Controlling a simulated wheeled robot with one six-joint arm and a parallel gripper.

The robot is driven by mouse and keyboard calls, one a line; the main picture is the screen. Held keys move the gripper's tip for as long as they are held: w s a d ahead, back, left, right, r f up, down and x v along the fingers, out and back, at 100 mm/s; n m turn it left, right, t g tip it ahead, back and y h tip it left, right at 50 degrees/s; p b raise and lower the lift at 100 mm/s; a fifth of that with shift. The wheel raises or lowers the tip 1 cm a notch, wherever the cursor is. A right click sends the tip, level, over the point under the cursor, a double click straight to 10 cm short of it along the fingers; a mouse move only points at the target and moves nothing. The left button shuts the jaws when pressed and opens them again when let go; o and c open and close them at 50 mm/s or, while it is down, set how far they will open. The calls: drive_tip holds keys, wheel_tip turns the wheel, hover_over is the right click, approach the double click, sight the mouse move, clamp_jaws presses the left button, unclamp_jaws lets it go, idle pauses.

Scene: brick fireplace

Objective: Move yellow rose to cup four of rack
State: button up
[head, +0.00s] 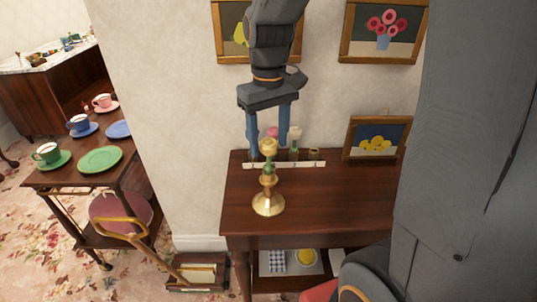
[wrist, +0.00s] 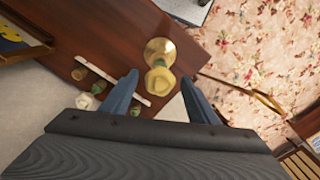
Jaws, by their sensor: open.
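The yellow rose (head: 268,147) stands upright on a green stem in a brass holder (head: 268,206) at the table's front left. It also shows in the wrist view (wrist: 160,83), with the brass holder (wrist: 160,50) around its stem. My gripper (head: 268,151) is open and points down, one finger on each side of the rose as pictured. The wrist view also shows the rose between the fingers (wrist: 159,77); exact depth is hard to tell. The white-fronted rack (head: 284,165) stands behind. Its rightmost cup (head: 314,154) looks empty; the cup numbers are too small to read.
A white rose (head: 295,133) and a pink rose (head: 272,132) stand at the rack. A framed fruit picture (head: 376,139) leans at the back right. The wooden table (head: 340,190) is clear at right. A tea trolley (head: 75,174) stands at left.

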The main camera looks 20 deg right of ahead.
drive_tip(key=shift+p, duration=0.45)
idle(0.3)
drive_tip(key=c, duration=0.9)
